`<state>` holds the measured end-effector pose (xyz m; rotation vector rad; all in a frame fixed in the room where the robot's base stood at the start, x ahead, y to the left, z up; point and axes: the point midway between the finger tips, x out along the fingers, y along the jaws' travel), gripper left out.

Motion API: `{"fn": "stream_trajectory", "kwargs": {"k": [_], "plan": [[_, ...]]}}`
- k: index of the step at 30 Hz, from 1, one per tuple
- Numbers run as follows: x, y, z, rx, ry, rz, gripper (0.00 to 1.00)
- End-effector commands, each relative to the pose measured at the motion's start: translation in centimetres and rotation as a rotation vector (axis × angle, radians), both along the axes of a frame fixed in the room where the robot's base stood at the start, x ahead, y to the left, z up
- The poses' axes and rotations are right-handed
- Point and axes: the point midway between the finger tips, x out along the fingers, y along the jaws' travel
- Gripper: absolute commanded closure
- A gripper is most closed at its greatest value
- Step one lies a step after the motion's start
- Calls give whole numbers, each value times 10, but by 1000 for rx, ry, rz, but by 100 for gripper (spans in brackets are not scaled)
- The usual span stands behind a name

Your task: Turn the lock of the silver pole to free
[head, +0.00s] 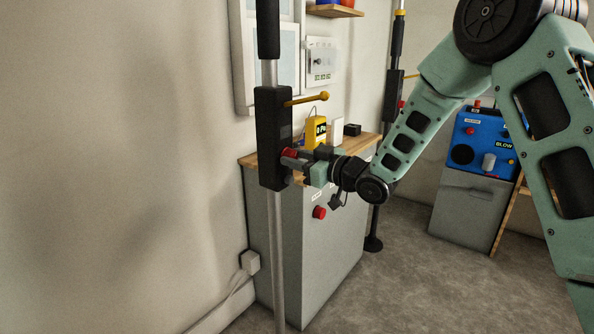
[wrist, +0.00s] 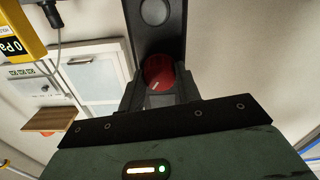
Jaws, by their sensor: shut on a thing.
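The silver pole (head: 277,250) stands upright at the left in the head view. A black lock housing (head: 268,120) sits on it, with a yellow lever (head: 307,99) sticking out to the right near its top. The housing also shows in the wrist view (wrist: 153,40). A red knob (wrist: 158,71) with a small pale mark is on the housing's face. My gripper (head: 292,160) reaches the knob from the right and is shut on it. In the wrist view, the dark fingers stand on both sides of the knob, and its lower part is hidden.
A grey cabinet (head: 328,250) with a wooden top stands behind the pole and carries a yellow meter (head: 316,132). A red button (head: 319,212) is on its front. A second pole (head: 392,95) stands farther back. A blue control box (head: 484,140) is at the right. Open floor lies in front.

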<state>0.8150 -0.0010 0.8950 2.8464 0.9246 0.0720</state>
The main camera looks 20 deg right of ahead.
Motion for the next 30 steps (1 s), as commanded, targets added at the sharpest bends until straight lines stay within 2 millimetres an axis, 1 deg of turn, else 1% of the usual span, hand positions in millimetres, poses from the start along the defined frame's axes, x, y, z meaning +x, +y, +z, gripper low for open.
{"fn": "stream_trajectory", "kwargs": {"k": [1, 15, 22, 30], "plan": [[0, 0, -5, -36, -29, -1, 89], [0, 0, -4, -363, -265, 0, 89], [0, 0, -3, -463, -336, -1, 89], [0, 0, -2, -516, -372, 1, 89]]}}
